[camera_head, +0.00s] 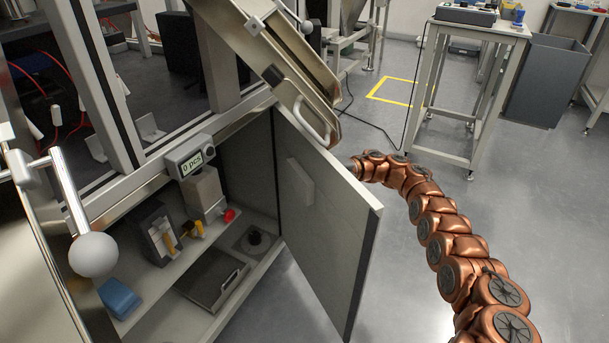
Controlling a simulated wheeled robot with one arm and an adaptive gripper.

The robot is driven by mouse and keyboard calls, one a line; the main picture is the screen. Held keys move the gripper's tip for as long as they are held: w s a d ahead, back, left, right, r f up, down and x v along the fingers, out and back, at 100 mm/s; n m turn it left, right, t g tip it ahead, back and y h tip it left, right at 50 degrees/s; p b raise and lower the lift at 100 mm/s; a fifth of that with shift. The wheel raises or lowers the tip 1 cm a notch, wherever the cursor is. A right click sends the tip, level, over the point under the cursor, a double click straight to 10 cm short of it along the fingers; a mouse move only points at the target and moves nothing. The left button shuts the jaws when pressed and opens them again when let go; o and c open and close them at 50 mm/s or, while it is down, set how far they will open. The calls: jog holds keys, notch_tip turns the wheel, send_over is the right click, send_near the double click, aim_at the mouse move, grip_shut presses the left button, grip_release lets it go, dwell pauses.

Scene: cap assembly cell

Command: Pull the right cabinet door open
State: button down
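The right cabinet door (325,235) stands wide open, swung out from the cabinet toward the right. Its inner face is toward the camera, with a small pale box-shaped piece (300,182) on it. The cabinet (262,165) shows its inside. My copper-coloured arm comes up from the bottom right and curves to the door's outer side, near its top edge. My gripper is hidden behind the door, so its fingers and any contact with the door or a door handle cannot be seen.
Inside the cabinet are a blue block (119,298), a dark bin (155,236), a red part (229,215) and a handled tray (212,278). A metal chute (270,50) slants above the door. A white ball knob (93,255) is at left. Floor (540,230) right of my arm is clear.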

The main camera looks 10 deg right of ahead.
jog(key=shift+w+d, duration=0.1)
jog(key=shift+d, duration=0.1)
jog(key=c, duration=1.5)
grip_release()
jog(key=shift+r, duration=0.1)
